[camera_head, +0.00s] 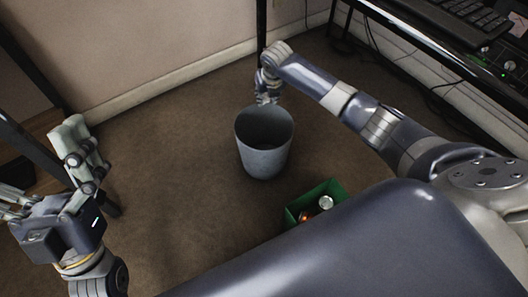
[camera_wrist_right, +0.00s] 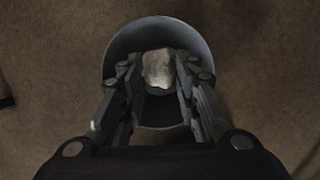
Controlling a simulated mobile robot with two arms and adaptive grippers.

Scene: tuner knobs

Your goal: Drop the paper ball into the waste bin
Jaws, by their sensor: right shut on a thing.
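A grey waste bin (camera_head: 264,158) stands upright on the brown carpet, and its opening faces up. My right gripper (camera_head: 266,99) is over the back part of the bin's mouth in the head view. In the right wrist view the crumpled whitish paper ball (camera_wrist_right: 158,69) sits between the fingers of my right gripper (camera_wrist_right: 158,72), which is shut on it. The bin's rim (camera_wrist_right: 160,21) shows behind and below the ball there. The ball cannot be made out in the head view. My left gripper (camera_head: 77,138) is at the left, away from the bin.
A green box (camera_head: 330,190) with a can and other items stands on the floor right of and nearer than the bin. A dark desk with a keyboard (camera_head: 455,18) is at the upper right, with cables hanging below. Open carpet lies left of the bin.

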